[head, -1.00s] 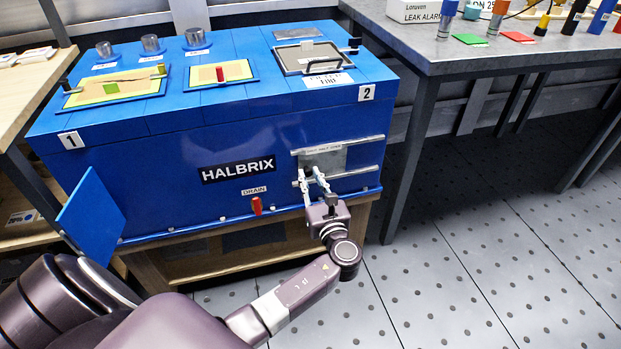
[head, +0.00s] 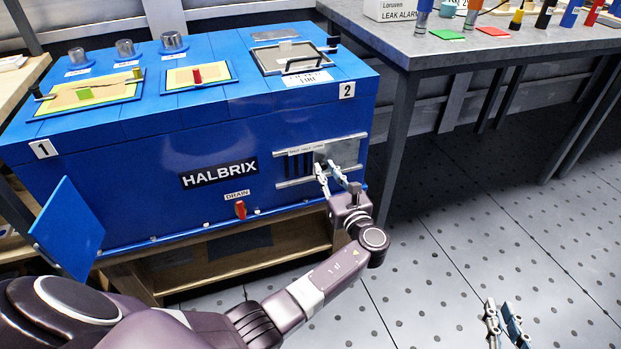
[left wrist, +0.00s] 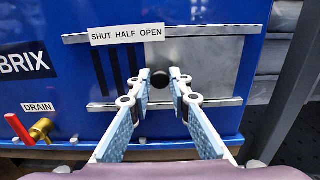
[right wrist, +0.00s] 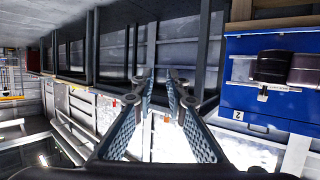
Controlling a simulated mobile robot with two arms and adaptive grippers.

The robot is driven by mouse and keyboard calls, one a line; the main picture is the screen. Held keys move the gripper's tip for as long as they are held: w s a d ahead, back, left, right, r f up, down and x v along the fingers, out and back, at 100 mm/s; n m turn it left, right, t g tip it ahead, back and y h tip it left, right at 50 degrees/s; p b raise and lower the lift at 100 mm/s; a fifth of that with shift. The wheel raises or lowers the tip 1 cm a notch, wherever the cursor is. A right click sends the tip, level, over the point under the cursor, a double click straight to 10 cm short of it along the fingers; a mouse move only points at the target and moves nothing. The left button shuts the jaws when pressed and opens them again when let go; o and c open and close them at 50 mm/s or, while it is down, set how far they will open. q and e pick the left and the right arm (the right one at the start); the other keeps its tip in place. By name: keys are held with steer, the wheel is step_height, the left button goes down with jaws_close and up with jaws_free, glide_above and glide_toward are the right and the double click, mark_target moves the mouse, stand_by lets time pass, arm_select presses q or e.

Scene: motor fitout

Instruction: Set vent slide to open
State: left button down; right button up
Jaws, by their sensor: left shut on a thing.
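The vent slide is a grey plate (left wrist: 170,54) with a black knob (left wrist: 160,80), between two metal rails on the front of the blue HALBRIX housing (head: 150,180). Dark vertical slots (left wrist: 115,72) show uncovered left of the plate. A label (left wrist: 126,34) reading SHUT HALF OPEN sits above, and the plate is under its OPEN end. My left gripper (left wrist: 162,82) is shut on the knob; it also shows in the head view (head: 329,172). My right gripper (head: 506,318) is empty, its fingertips apart, over the floor at lower right.
A red drain handle (head: 240,209) is left of the vent. A blue flap (head: 68,228) sticks out at the housing's left. A grey table (head: 470,45) with several tools stands to the right. The floor between is clear.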

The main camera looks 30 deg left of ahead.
arm_select(q)
steer(key=shift+w+d, duration=0.45)
steer(key=shift+w, duration=0.05)
arm_select(e)
steer(key=shift+w+a+r+t, duration=0.2)
steer(key=shift+w+r+t, duration=0.1)
steer(key=shift+r, duration=0.35)
steer(key=shift+w+a+r+t, duration=0.15)
steer(key=shift+r+t, duration=0.15)
steer(key=shift+r, duration=0.3)
arm_select(q)
steer(key=c, duration=1.8)
jaws_free()
steer(key=shift+w+d, duration=0.1)
arm_select(e)
steer(key=shift+d+f, duration=0.1)
arm_select(q)
steer(key=shift+s+d+f, duration=0.1)
steer(key=shift+s+d, duration=0.2)
steer(key=shift+s, duration=0.1)
steer(key=v, duration=1.1)
